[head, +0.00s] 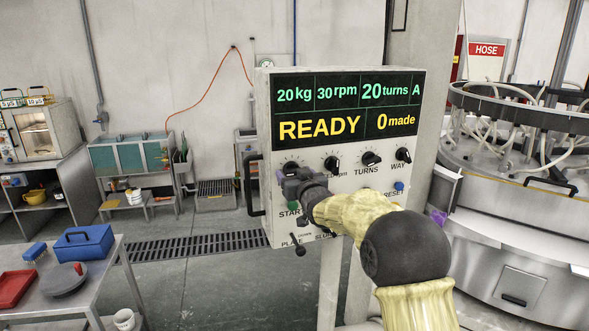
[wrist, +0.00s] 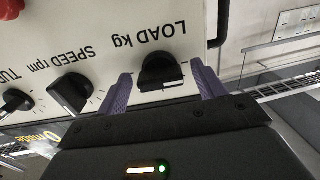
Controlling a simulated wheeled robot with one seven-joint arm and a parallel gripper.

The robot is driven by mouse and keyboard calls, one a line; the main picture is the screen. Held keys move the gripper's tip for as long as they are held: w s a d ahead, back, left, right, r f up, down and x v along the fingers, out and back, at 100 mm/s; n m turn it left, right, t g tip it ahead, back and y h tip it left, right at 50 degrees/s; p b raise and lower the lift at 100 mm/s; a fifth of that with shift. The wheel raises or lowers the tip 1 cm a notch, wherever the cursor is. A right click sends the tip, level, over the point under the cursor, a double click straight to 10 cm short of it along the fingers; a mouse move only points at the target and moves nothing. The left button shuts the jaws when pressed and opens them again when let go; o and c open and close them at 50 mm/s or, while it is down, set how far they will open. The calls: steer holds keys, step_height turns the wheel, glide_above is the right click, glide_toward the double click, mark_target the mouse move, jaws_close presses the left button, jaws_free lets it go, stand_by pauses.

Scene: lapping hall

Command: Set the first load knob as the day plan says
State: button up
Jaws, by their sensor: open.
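The control panel (head: 345,200) carries a display (head: 345,105) reading 20 kg, 30 rpm, 20 turns, A, READY and 0 made. The load knob (wrist: 160,72), black and labelled LOAD kg, shows upside down in the wrist view; its top also shows in the head view (head: 291,167). My gripper (wrist: 164,84) is open, with one purple finger on each side of the load knob. I cannot tell whether either finger touches it. In the head view my gripper (head: 297,185) covers the area just below that knob. No day plan is readable in these views.
The speed knob (wrist: 70,92) sits close beside the load knob. The turns knob (head: 371,158) and way knob (head: 403,155) continue the row. A black handle (head: 252,185) is on the panel's left side. A table (head: 85,290) with a blue box (head: 84,243) stands lower left.

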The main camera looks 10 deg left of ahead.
steer(key=shift+w+a, duration=0.15)
steer(key=shift+w, duration=0.15)
steer(key=c, duration=1)
